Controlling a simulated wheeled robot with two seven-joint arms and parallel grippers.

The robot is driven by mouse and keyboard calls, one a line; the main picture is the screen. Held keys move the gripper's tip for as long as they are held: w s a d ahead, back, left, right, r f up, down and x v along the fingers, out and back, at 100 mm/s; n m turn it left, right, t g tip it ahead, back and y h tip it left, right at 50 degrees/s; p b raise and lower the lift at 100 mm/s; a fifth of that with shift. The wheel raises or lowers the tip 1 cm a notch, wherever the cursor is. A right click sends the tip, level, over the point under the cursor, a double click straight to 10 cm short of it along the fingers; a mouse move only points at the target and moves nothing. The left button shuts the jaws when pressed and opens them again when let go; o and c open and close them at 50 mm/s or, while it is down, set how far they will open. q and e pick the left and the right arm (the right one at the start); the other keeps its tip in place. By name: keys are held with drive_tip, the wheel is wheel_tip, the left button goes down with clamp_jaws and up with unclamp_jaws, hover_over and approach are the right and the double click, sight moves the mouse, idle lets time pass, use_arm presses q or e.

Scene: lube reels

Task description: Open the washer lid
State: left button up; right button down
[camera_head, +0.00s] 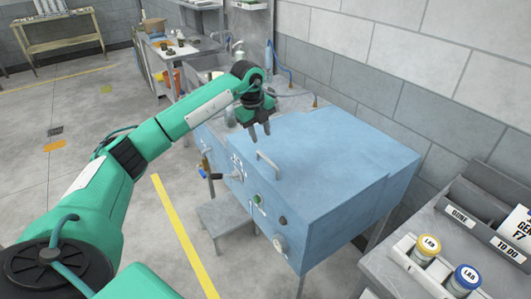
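The blue washer (335,228) stands right of the middle against the wall, and its broad flat top lid (325,155) looks shut. A pale bar handle (268,162) stands up near the lid's left front edge. My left arm reaches in from the left. My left gripper (260,135) points down above the lid's left side, a little behind the handle and apart from it. Its two fingers are spread with nothing between them. My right gripper is not in view.
Knobs and a lever (216,176) stick out of the washer's front. A grey step (223,217) stands before it. A bench (440,275) at lower right holds jars with yellow and blue lids and a labelled file holder. A sink and a cluttered table stand behind.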

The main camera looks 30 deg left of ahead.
sight(267, 158)
use_arm(q)
drive_tip(key=f, duration=0.3)
drive_tip(key=w+f+p, duration=0.1)
drive_tip(key=f, duration=0.2)
drive_tip(key=f+p, duration=0.1)
drive_tip(key=f, duration=0.2)
drive_tip(key=shift+w+d, duration=0.35)
drive_tip(key=shift+d, duration=0.05)
drive_tip(key=shift+f, duration=0.45)
clamp_jaws()
